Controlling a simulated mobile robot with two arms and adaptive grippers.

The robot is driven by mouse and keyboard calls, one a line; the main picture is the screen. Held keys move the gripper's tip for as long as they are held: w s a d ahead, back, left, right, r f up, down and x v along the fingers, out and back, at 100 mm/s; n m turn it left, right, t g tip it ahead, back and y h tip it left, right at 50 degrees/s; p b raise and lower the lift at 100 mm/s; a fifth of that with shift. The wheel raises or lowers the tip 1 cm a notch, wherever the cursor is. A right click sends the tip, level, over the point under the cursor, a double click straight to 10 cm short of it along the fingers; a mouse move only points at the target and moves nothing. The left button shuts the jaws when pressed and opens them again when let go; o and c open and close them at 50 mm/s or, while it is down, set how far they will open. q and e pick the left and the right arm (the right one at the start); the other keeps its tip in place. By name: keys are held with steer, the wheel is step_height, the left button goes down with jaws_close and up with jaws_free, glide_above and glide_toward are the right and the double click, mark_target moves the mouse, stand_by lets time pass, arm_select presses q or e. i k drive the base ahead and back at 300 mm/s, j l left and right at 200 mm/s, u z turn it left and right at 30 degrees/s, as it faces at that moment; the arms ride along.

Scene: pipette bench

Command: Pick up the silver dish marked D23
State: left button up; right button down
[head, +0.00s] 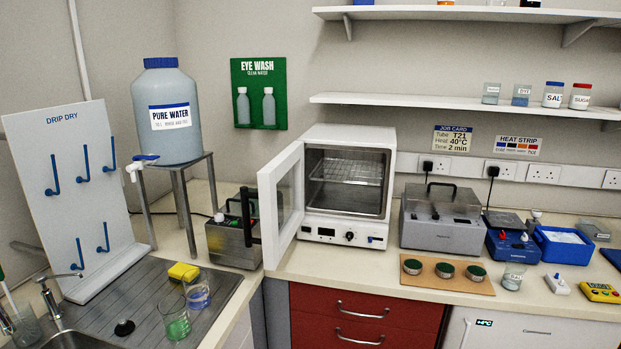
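I cannot make out a silver dish marked D23 in the head view. Three small round pieces with dark green tops, left (412,267), middle (445,270) and right (475,273), sit in a row on a brown board (423,284) on the bench. No marking on them is readable. The oven (346,134) has its door (283,203) open, and its wire shelf looks empty. Neither of my grippers is in view.
A grey lidded device (440,237), a blue device (512,249) and a blue tray (563,262) stand behind and right of the board. A small jar (513,277) is beside it. The open oven door juts forward. A sink drainboard (150,295) with glasses lies left.

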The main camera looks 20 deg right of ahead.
mark_target(413, 267)
steer(key=z, duration=1.3)
